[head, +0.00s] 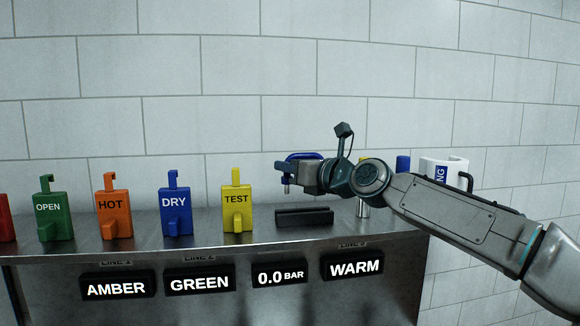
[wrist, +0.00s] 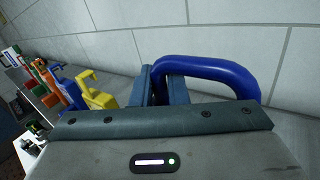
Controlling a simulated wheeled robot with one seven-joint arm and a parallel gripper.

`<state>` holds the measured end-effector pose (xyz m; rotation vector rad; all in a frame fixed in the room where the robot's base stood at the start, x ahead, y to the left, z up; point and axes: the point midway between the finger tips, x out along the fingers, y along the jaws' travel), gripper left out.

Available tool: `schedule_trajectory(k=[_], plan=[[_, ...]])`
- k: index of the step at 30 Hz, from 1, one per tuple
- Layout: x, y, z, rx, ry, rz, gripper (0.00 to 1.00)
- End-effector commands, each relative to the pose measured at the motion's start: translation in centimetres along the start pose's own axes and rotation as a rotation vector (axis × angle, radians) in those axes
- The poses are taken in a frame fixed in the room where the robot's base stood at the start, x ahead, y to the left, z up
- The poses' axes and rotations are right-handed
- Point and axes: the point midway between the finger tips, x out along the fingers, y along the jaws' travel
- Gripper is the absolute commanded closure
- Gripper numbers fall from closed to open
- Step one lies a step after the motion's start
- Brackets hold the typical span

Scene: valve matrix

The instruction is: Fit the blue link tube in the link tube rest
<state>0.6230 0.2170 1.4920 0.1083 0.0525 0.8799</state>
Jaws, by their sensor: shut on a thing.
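The blue link tube (wrist: 215,68) is a bent, handle-like tube, and my gripper (wrist: 163,85) is shut on it near its left end in the wrist view. In the head view the tube (head: 303,156) shows at my gripper (head: 308,176), held above the steel bench, with a metallic end pointing down at its left. A low black block with a groove (head: 304,216), which looks like the link tube rest, sits on the bench below my gripper. The tube is apart from this block. The tube's other end is hidden behind my gripper.
Tags stand along the bench: green OPEN (head: 55,212), orange HOT (head: 114,209), blue DRY (head: 176,207) and yellow TEST (head: 237,205). A metal post (head: 362,208), a blue item (head: 403,164) and a white holder (head: 440,172) stand right, partly behind my arm. Tiled wall behind.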

Motion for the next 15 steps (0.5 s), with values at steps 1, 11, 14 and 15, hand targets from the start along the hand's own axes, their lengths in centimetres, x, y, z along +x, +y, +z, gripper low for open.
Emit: schedule_trajectory(k=[1, 11, 14, 15], plan=[[0.0, -0.1, -1.0, 0.001, 0.0, 0.0, 1.0], [0.0, -0.3, -2.9, 0.0, 0.0, 0.0, 1.0], [0.0, -0.3, -3.0, 0.0, 0.0, 0.0, 1.0], [0.0, -0.3, -3.0, 0.0, 0.0, 0.0, 1.0]])
